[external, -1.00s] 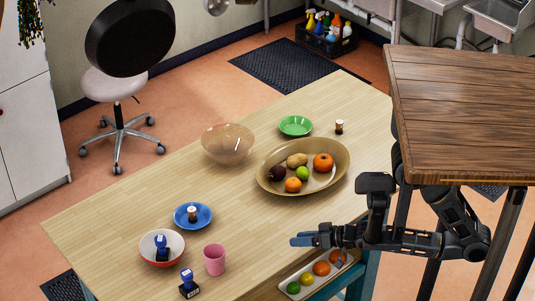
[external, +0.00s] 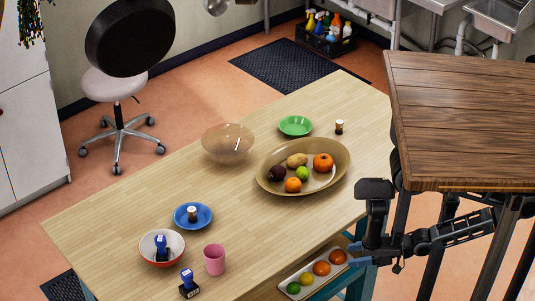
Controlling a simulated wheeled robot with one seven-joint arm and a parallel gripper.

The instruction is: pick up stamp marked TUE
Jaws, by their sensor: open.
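A blue-handled stamp (external: 189,284) stands upright on the wooden table near its front left edge. A second blue-handled stamp (external: 161,248) stands inside a white bowl with a red outside (external: 146,245). The markings on both are too small to read, so I cannot tell which says TUE. My gripper (external: 357,254) is open and empty, with blue fingertips pointing left. It is beside the table's right front edge, well to the right of both stamps.
A pink cup (external: 214,260) stands close to the stamps. A blue plate (external: 180,217) holds a small brown-and-white item. A fruit dish (external: 262,180), glass bowl (external: 228,145) and green plate (external: 295,125) stand further back. A fruit tray (external: 327,277) sits below, near my gripper.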

